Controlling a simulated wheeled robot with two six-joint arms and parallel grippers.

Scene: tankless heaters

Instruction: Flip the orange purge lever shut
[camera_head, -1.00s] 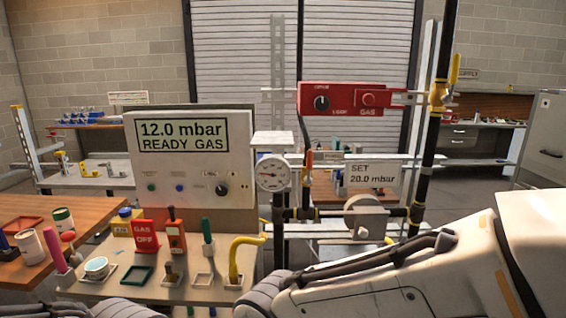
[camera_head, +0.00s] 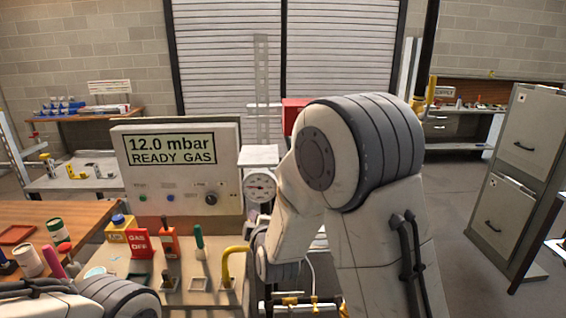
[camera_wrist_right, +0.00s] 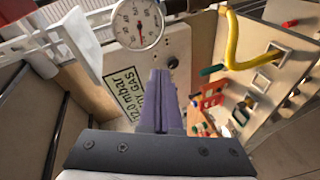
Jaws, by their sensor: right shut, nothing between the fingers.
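The orange purge lever does not show now. In the head view my right arm covers the pipework to the right of the gauge, where an upright orange handle stood earlier. The round pressure gauge (camera_head: 260,187) is left of my arm and also shows at the top of the right wrist view (camera_wrist_right: 137,24). My right gripper (camera_wrist_right: 160,74) shows in the wrist view as closed purple fingers with nothing between them. They point toward the gauge and display panel; contact cannot be told. My left gripper is out of view; only its arm shows at lower left.
The display panel (camera_head: 180,150) reads 12.0 mbar READY GAS. A bench with a yellow hooked tool (camera_head: 231,262), a green-handled tool (camera_head: 199,240) and a red GAS OFF sign (camera_head: 139,243) lies in front. A grey cabinet (camera_head: 524,150) stands right, with open floor before it.

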